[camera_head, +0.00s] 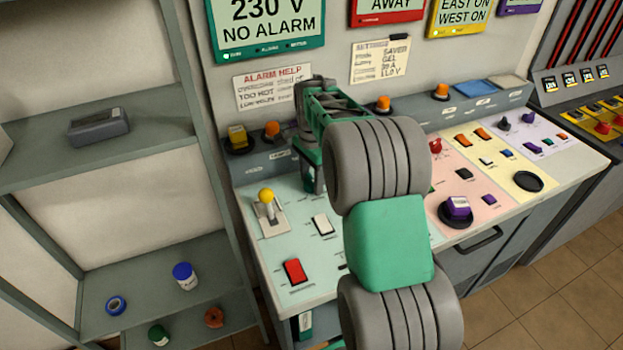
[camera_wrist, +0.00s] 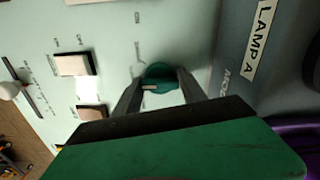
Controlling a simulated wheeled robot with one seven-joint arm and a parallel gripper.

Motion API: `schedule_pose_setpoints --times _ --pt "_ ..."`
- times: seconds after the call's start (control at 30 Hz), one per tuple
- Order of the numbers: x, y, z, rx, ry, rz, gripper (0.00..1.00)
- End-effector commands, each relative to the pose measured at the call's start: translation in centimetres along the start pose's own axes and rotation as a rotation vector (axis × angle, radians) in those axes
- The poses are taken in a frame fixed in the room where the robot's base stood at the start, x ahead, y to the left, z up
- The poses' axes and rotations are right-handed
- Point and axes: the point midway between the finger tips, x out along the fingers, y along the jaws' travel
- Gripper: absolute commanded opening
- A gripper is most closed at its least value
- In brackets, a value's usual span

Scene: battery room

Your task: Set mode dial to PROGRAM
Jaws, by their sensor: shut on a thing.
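The mode dial is a dark green round knob (camera_wrist: 160,75) with a pale pointer mark, on the pale green panel in the wrist view. My gripper (camera_wrist: 159,86) has one finger on each side of the knob and is shut on it. Small print stands around the knob, too blurred to read, so I cannot tell which setting it points at. In the head view my green and grey arm reaches down to the back of the light green panel section (camera_head: 265,242). The dial is hidden there behind my gripper (camera_head: 313,188).
Left of the arm are a yellow-knobbed lever (camera_head: 266,197), a white rocker switch (camera_head: 323,224) and a red one (camera_head: 295,271). A purple-topped knob (camera_head: 456,208) is to the right. Shelves (camera_head: 100,150) stand at left. The LAMP A label (camera_wrist: 260,38) shows near the knob.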

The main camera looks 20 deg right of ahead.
Motion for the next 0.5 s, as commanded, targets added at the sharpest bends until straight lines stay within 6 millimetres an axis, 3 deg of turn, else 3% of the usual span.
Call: schedule_pose_setpoints --times 0.5 --pt "-0.11 -0.02 -0.03 -0.107 0.0 0.0 0.08"
